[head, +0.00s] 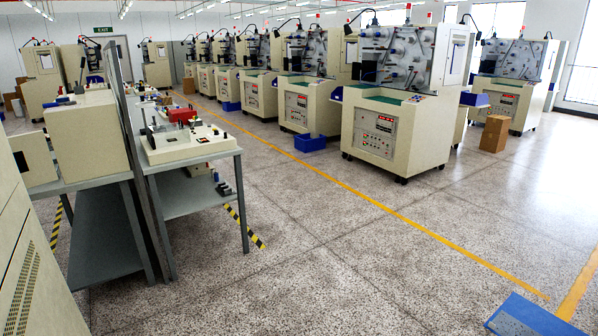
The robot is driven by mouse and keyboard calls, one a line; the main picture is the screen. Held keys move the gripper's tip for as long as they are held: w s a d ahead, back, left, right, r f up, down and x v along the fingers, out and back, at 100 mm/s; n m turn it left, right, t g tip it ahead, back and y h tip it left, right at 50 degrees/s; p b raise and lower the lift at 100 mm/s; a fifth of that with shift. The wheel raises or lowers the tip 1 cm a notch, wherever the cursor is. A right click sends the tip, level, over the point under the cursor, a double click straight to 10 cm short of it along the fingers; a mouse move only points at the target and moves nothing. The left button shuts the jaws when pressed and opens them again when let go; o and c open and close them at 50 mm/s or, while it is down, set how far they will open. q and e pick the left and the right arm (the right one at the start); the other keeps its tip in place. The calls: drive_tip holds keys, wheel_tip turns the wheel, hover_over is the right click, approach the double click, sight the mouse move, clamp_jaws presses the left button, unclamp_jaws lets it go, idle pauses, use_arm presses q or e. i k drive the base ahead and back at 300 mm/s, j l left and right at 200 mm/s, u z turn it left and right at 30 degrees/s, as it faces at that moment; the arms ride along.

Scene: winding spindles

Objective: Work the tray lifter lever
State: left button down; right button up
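I cannot pick out the tray lifter lever in the head view. A grey workbench (195,156) at the left carries a cream fixture plate (183,150) with small dark upright parts and a red block (181,115). These parts are too small to tell whether one is a lever. Cream winding machines (421,120) with reels and front control panels stand in a row across the back and right. Neither of my grippers is in view.
A yellow line (385,204) crosses the speckled floor in front of the machines. The middle floor is clear. Blue bins (310,143) and a cardboard box (494,134) stand by the machines. A blue object (532,318) shows at the bottom right. A cream cabinet (32,250) is near left.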

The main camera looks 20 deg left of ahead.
sight(83, 59)
drive_tip(key=i+j+u, duration=0.2)
drive_tip(key=u, duration=0.2)
drive_tip(key=i+j+u, duration=0.1)
drive_tip(key=i+u, duration=0.95)
drive_tip(key=u, duration=0.2)
drive_tip(key=i+l+u, duration=0.2)
drive_tip(key=u, duration=0.2)
drive_tip(key=i+l+u, duration=0.15)
drive_tip(key=i+u, duration=0.25)
drive_tip(key=i, duration=0.15)
drive_tip(key=i+l+u, duration=0.35)
drive_tip(key=i, duration=0.15)
drive_tip(key=k+l, duration=0.2)
drive_tip(key=k, duration=0.3)
drive_tip(key=k+l, duration=0.2)
drive_tip(key=k, duration=0.25)
drive_tip(key=k+l, duration=0.2)
drive_tip(key=k, duration=0.3)
